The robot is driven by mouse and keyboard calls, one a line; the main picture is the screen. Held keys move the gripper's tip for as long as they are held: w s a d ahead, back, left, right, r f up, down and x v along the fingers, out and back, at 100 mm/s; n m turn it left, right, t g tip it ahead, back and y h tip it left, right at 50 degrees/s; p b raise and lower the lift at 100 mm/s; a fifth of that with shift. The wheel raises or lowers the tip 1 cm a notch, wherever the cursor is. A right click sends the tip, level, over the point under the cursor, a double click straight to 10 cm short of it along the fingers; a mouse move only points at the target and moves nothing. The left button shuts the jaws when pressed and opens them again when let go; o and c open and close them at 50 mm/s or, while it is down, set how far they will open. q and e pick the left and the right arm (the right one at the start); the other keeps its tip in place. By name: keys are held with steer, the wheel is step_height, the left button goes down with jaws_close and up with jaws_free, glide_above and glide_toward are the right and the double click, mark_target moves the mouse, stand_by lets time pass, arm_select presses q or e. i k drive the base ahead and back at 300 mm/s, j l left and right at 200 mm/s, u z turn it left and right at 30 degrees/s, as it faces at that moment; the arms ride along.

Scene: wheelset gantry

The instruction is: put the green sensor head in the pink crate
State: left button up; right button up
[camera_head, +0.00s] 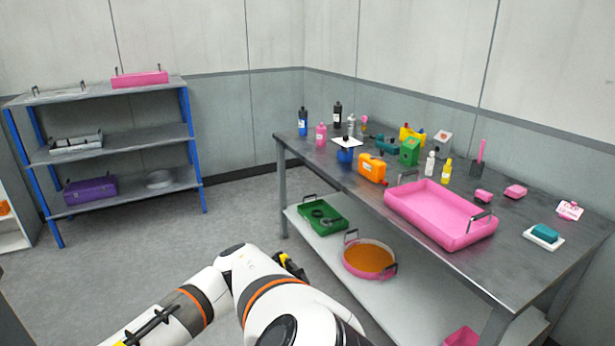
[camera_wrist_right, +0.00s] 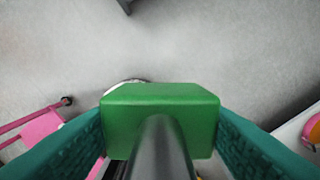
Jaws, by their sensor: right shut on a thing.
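In the right wrist view, my right gripper (camera_wrist_right: 160,140) is shut on the green sensor head (camera_wrist_right: 160,97), a green block with a dark cylinder in front of it. A teal finger presses on each side, and grey floor lies behind it. In the head view, I cannot make out the held head. A large pink open container with dark handles (camera_head: 440,213) stands on the metal table, and its inside looks empty. A pink crate-like box with handles (camera_head: 140,79) sits on the top shelf at the left. I cannot tell which is the task's crate. My left gripper is not identifiable.
The metal table (camera_head: 520,262) also holds bottles, an orange can (camera_head: 372,168) and a green box (camera_head: 409,152). A green tray (camera_head: 345,212) and a round pink tray (camera_head: 350,262) are on its lower shelf. Open floor (camera_head: 230,215) lies between table and shelf rack.

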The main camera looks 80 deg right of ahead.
mark_target(451, 226)
steer(key=z, duration=2)
steer(key=l, duration=0.1)
